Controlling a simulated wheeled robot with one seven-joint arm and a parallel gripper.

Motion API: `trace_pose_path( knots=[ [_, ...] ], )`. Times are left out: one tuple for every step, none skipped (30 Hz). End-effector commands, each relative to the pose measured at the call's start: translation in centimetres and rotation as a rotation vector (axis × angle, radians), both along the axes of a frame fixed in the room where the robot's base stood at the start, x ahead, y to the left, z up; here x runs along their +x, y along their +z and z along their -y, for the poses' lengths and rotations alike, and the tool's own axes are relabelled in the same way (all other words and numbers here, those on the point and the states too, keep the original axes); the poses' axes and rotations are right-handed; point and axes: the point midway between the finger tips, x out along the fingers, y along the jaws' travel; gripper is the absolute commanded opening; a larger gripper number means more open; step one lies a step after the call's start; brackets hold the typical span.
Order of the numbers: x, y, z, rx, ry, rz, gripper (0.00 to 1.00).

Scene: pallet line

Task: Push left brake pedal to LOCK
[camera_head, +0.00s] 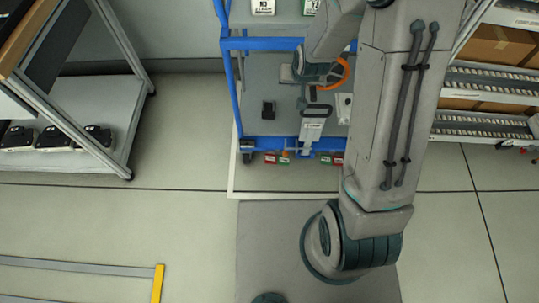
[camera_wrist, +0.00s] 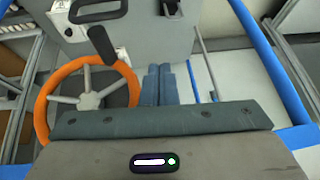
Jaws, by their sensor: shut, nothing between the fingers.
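In the head view, two pairs of small pedals sit low on the front of a blue-framed trolley (camera_head: 226,80). The left pair has a red pedal (camera_head: 270,158) and a green one (camera_head: 284,159) beside it. The right pair (camera_head: 331,159) is partly hidden by my arm. Their lettering is too small to read. My gripper (camera_head: 301,103) is above the left pair, apart from it, and partly hidden by my arm. In the wrist view my gripper's fingers (camera_wrist: 159,70) are together and empty. No pedal shows in the wrist view.
An orange handwheel (camera_wrist: 85,100) is close beside my gripper. A black handle (camera_wrist: 102,44) and a black box (camera_head: 268,110) are near. A slanted-frame workbench (camera_head: 75,120) stands left, racks of boxes (camera_head: 500,45) right. Floor in front of the trolley is mostly clear.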

Motion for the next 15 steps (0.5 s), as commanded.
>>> trace_pose_path(
  knots=[
    [0.5,-3.8,-0.5,0.008,0.001,0.002,0.0],
    [0.8,-5.2,-0.8,0.013,-0.001,0.012,0.0],
    [1.3,-7.1,-1.2,0.02,-0.002,0.023,0.0],
    [1.5,-8.4,-1.4,0.024,-0.002,0.032,0.0],
    [1.8,-9.7,-1.7,0.029,-0.004,0.039,0.0],
    [2.0,-11.4,-2.0,0.035,-0.005,0.051,0.0],
    [2.1,-12.7,-2.2,0.039,-0.007,0.058,0.0],
    [2.3,-13.9,-2.4,0.044,-0.008,0.066,0.0],
    [2.4,-15.7,-2.7,0.05,-0.011,0.077,0.0],
    [2.4,-17.0,-3.0,0.055,-0.012,0.083,0.0],
    [2.4,-18.4,-3.2,0.059,-0.014,0.09,0.0],
    [2.4,-20.3,-3.4,0.065,-0.017,0.1,0.0],
    [2.3,-21.8,-3.6,0.07,-0.019,0.108,0.0],
    [2.2,-23.3,-3.8,0.075,-0.022,0.116,0.0],
    [2.0,-25.3,-4.1,0.082,-0.026,0.128,0.0]
  ],
)
